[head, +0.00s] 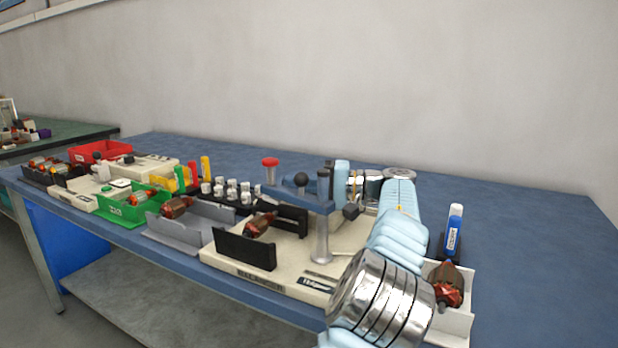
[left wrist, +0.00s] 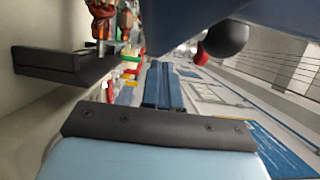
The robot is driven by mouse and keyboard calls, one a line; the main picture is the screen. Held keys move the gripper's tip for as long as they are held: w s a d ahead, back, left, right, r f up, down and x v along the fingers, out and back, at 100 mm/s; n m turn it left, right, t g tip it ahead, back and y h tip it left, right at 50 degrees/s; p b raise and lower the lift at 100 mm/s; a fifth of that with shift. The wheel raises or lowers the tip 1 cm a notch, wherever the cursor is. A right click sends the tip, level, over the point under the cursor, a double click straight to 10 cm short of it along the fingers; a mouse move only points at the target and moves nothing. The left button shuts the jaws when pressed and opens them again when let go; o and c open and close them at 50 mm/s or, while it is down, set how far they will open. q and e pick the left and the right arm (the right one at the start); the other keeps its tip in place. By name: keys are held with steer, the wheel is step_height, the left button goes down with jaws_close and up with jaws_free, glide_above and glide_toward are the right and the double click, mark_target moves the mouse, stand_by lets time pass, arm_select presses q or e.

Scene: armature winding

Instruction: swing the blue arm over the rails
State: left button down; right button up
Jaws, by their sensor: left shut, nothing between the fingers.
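The blue arm (head: 300,196) sits on a silver post (head: 321,240) on the cream balancer base (head: 222,247). It carries a red knob (head: 270,162) at its left end and a black ball (head: 302,178). In the picture its left part shows above the black rails (head: 245,249) and a copper armature (head: 260,224); exact overlap is unclear. My left gripper (head: 326,180) is shut and empty beside the arm's right part; contact is unclear. In the left wrist view, the black finger (left wrist: 160,128) is near the blue arm (left wrist: 250,12) and ball (left wrist: 226,39). My right gripper is not visible.
Left of the balancer stand a grey tray (head: 172,234) with an armature, a green bin (head: 122,213), a red bin (head: 88,152) and several small white-topped parts. A white tray (head: 455,330) with an armature and a blue-white bottle (head: 454,232) stand right. The table's far right is clear.

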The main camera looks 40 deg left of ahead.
arm_select(q)
steer(key=shift+s+a+n+g+h, duration=0.2)
steer(key=shift+n+g+h, duration=0.45)
steer(key=shift+g, duration=0.25)
steer(key=shift+s, duration=0.6)
steer(key=shift+s+a, duration=0.1)
